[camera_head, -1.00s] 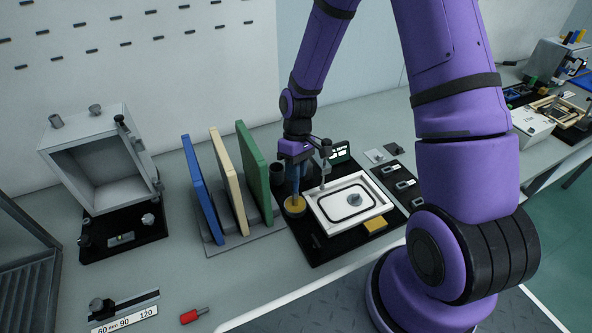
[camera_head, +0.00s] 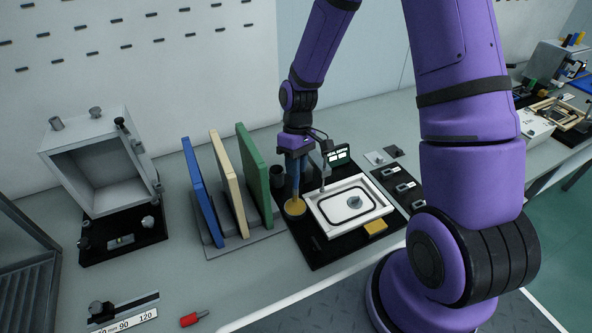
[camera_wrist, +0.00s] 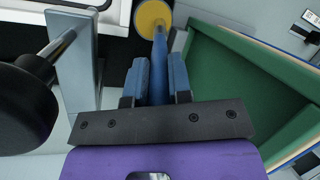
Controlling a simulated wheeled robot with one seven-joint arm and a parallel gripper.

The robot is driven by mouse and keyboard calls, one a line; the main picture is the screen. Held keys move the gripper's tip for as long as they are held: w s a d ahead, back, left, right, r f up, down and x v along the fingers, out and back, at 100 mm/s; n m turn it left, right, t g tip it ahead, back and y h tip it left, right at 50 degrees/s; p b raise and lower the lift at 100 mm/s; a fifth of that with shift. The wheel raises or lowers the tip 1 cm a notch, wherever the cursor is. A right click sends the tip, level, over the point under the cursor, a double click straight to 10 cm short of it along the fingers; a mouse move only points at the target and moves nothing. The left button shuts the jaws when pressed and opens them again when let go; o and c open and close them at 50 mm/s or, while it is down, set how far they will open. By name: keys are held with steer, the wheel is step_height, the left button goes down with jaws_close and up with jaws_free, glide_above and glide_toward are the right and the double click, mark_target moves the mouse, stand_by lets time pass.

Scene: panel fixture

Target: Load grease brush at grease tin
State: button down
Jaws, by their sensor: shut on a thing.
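My gripper (camera_head: 297,170) is shut on the grease brush, a blue-handled tool. The brush handle (camera_wrist: 158,72) stands between the fingers in the wrist view and points away toward the grease tin. The grease tin (camera_head: 295,207) is a small round tin with yellow content at the left edge of the black mat; it also shows in the wrist view (camera_wrist: 152,16). The brush's lower end is at or over the tin; whether it touches the grease I cannot tell, as the bristles are hidden.
A white framed panel (camera_head: 322,224) with a black seal loop lies right of the tin. A green board (camera_head: 254,172) stands close on the left, beside cream and blue boards. A dark cup (camera_head: 277,177) stands behind the tin. A yellow block (camera_head: 375,227) lies in front.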

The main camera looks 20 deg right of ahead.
steer(key=shift+r, duration=2.1)
